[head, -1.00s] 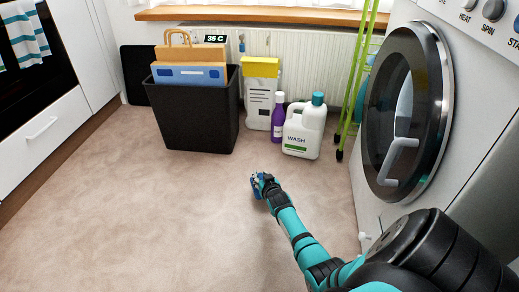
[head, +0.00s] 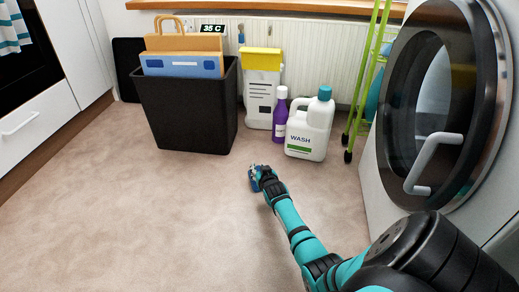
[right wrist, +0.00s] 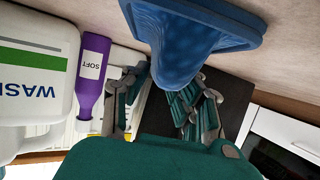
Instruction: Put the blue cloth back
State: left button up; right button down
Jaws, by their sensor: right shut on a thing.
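The blue cloth (right wrist: 195,35) hangs bunched at the fingers of my right gripper (head: 258,178). In the right wrist view it fills the top middle, and the fingers (right wrist: 172,88) are closed on it. In the head view only a small blue bit of cloth (head: 253,183) shows at the gripper, which is out over the floor in front of the bottles. My left gripper is not in view.
A washer door (head: 440,110) and green rack (head: 365,85) are at right. Left floor is clear.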

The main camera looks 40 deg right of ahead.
jog(key=shift+r, duration=0.15)
jog(key=c, duration=1.1)
grip_release()
